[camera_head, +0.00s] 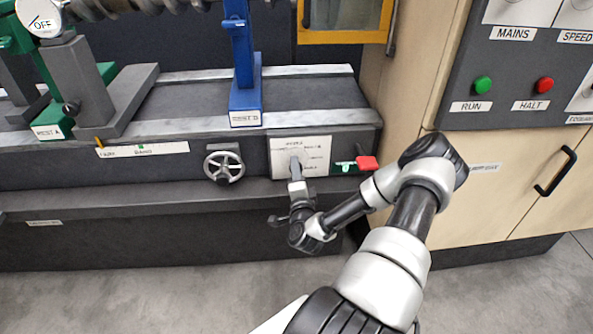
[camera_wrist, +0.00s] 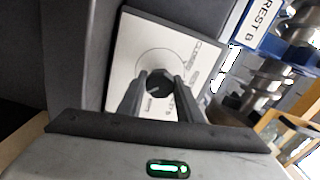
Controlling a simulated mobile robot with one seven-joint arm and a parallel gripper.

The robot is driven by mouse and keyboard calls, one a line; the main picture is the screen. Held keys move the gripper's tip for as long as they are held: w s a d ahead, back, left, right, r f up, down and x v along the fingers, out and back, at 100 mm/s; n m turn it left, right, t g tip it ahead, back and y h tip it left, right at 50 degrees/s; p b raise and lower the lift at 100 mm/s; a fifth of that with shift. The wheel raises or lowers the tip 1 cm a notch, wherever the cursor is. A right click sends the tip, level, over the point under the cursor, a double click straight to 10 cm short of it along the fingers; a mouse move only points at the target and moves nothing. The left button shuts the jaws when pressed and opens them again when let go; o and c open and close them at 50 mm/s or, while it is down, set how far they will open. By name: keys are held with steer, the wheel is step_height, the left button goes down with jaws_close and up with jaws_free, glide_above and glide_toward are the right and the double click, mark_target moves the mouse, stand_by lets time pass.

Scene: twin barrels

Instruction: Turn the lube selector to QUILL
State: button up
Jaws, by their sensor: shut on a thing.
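The lube selector is a white plate (camera_head: 317,158) on the front face of the machine bed. In the wrist view the plate (camera_wrist: 125,50) is tilted, with a thin printed circle around a dark knob (camera_wrist: 158,92). My gripper (camera_head: 296,172) reaches the plate from below and in front. Its two dark fingers (camera_wrist: 160,82) are shut on the knob, one on each side. The fingers hide part of the plate, and I cannot tell which mark the knob points to.
A handwheel (camera_head: 224,167) sits left of the plate. The blue rest (camera_head: 245,90) stands above on the bed. A beige cabinet (camera_head: 500,185) with a dark handle (camera_head: 556,171) is at the right.

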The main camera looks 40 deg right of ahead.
steer(key=o, duration=1)
steer(key=shift+o, duration=0.2)
steer(key=p+v, duration=0.2)
steer(key=v, duration=1.5)
steer(key=shift+s, duration=0.25)
